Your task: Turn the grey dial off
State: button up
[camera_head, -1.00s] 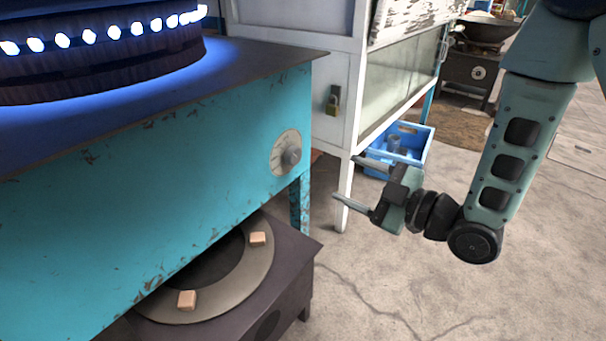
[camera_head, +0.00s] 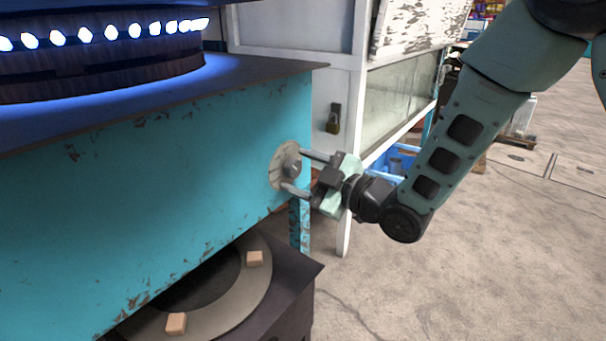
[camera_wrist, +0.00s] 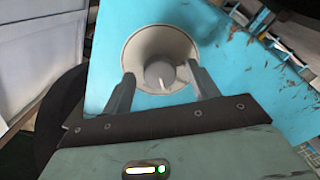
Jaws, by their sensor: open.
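The grey dial (camera_head: 292,168) is a round knob on a pale disc, set in the front of the turquoise stove (camera_head: 150,180) near its right end. In the wrist view the dial (camera_wrist: 160,74) sits in the middle of its pale plate, with a light mark at its right side. My gripper (camera_head: 293,172) is open, its fingers reaching to the dial from the right, one above and one below it. In the wrist view the fingers of my gripper (camera_wrist: 158,85) stand on either side of the knob. I cannot tell whether they touch it.
The burner (camera_head: 100,60) on the stove top has a ring of glowing blue-white flames. A lower dark stand with a ring (camera_head: 225,300) is below. A white cabinet (camera_head: 345,90) with a padlock stands behind. A blue crate (camera_head: 402,152) is partly hidden by my arm.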

jog(key=shift+c, duration=0.3)
jog(key=c, duration=0.9)
jog(key=shift+c, duration=0.2)
jog(key=m+p, duration=0.2)
jog(key=m, duration=0.1)
jog(key=shift+r+m, duration=0.1)
jog(key=shift+m, duration=0.2)
jog(key=shift+m+p, duration=1.35)
jog(key=shift+m, duration=0.85)
jog(key=o, duration=1)
